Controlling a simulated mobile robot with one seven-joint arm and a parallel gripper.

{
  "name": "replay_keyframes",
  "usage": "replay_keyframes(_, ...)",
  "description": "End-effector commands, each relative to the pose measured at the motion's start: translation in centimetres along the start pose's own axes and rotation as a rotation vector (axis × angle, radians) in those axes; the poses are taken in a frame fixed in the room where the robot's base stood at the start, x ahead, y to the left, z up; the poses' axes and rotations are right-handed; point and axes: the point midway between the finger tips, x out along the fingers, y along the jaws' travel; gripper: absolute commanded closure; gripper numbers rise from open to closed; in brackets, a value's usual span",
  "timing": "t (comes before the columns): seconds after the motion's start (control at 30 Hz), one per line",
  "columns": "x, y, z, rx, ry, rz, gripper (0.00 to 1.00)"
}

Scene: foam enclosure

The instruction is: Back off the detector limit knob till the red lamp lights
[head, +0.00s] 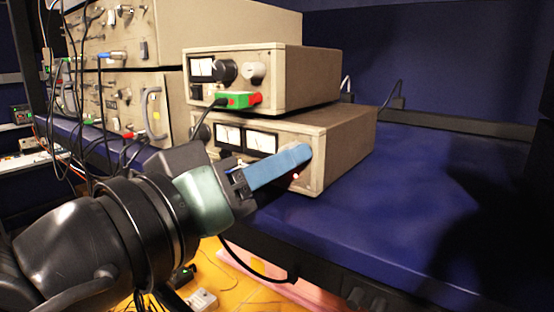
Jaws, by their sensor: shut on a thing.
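The lower beige instrument (345,140) stands on the blue bench top, with two white meters (229,136) on its front panel. My gripper (302,156) reaches from the left across this panel, its blue fingers at the right part of the front. The fingers are shut on the limit knob, which they hide from this view. A small red spot (295,176) shows just below the fingertips, partly in shadow; I cannot tell whether it is a lamp or whether it is lit.
A second beige instrument (300,85) sits on top, with a black knob (226,71), a silver knob and a green-and-red plug (238,100). Larger rack units with hanging cables (100,90) stand at the left. The blue bench (420,210) is clear on the right.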

Motion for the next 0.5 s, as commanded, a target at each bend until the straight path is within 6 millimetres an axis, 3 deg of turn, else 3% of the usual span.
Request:
replay_keyframes(0.17,-0.04,0.01,-0.11,0.001,0.004,0.000,1.00)
replay_keyframes(0.2,-0.04,0.01,-0.11,0.002,0.004,0.000,0.64)
replay_keyframes(0.33,-0.03,0.01,-0.09,0.002,0.003,0.000,0.40)
replay_keyframes(0.5,-0.02,0.00,-0.06,0.002,0.002,0.000,0.39)
